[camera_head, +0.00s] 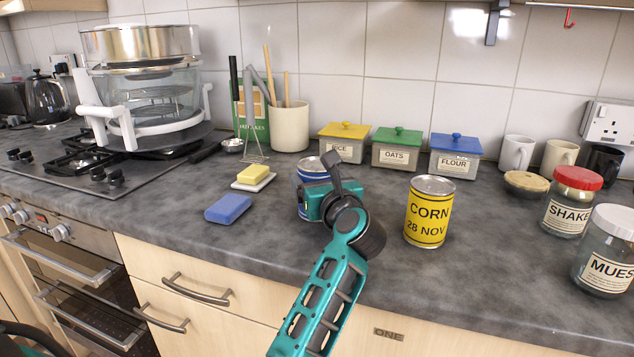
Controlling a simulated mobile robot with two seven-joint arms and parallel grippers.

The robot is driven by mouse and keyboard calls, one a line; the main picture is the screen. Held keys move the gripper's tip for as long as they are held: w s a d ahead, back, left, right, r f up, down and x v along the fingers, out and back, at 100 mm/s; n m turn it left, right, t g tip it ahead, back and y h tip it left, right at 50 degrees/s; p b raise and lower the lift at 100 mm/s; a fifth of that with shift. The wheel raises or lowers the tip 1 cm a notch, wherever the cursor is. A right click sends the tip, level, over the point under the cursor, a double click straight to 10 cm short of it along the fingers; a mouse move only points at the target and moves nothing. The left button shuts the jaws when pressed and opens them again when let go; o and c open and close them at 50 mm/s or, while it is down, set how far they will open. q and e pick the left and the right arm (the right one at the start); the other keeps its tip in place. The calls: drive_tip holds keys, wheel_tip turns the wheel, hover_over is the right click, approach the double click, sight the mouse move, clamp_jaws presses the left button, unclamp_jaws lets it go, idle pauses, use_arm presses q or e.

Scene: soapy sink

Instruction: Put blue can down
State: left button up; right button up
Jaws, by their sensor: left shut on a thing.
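The blue can (311,170) is near the middle of the camera_head view, above or on the grey worktop (270,236). It looks upright, with its silver top and blue upper side showing. My left gripper (313,199) is shut on the blue can from the near right side. The gripper and wrist hide much of the can's front and right side. I cannot tell whether its base touches the worktop. My right gripper is not in view.
A yellow corn can (429,212) stands to the right. Rice (343,144), oats (397,149) and flour (455,156) tins stand behind. The worktop in front is clear.

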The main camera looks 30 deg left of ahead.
use_arm(q)
drive_tip(key=shift+r, duration=0.1)
drive_tip(key=o, duration=1.3)
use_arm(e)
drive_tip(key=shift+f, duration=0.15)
